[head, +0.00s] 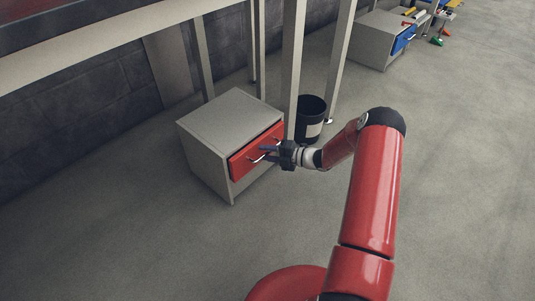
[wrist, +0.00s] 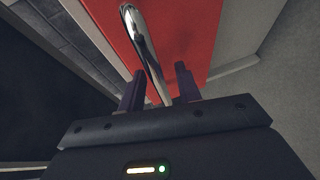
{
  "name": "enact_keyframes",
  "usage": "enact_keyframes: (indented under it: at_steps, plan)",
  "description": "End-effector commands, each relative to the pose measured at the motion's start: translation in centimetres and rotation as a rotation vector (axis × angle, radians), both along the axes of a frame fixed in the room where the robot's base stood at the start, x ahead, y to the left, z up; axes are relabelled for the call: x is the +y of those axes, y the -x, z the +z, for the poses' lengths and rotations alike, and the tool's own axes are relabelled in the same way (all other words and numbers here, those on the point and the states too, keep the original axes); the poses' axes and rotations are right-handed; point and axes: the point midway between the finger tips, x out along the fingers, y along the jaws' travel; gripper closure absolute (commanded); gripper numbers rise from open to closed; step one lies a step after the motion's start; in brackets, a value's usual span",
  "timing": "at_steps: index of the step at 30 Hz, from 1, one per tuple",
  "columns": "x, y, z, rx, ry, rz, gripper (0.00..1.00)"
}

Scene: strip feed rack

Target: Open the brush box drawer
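The brush box (head: 235,112) is a grey cabinet on the floor under the bench, with a red drawer (head: 240,166) in its front. The drawer front looks flush or nearly so with the cabinet. My gripper (head: 268,151) is at the drawer front, by its metal handle (head: 258,159). In the wrist view the red drawer front (wrist: 195,35) fills the upper middle and the chrome handle (wrist: 146,45) runs down between the two fingers of my gripper (wrist: 160,90). The fingers stand apart with gaps on both sides of the handle. The handle's lower end is hidden behind the gripper body.
A black bin (head: 311,118) stands just behind my wrist, next to a bench leg (head: 294,70). Another grey cabinet with a blue drawer (head: 404,39) stands at the back right, with small coloured items near it. The floor (head: 460,180) to the right is clear.

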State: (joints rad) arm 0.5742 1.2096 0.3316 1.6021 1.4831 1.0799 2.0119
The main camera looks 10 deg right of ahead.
Motion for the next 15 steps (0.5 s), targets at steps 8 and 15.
enact_keyframes:
  at_steps: [8, 15]
  plan:
    - [0.03, -0.01, 0.00, 0.000, 0.000, 0.000, 0.75]
    - [0.02, 0.01, -0.01, 0.001, 0.001, 0.000, 1.00]
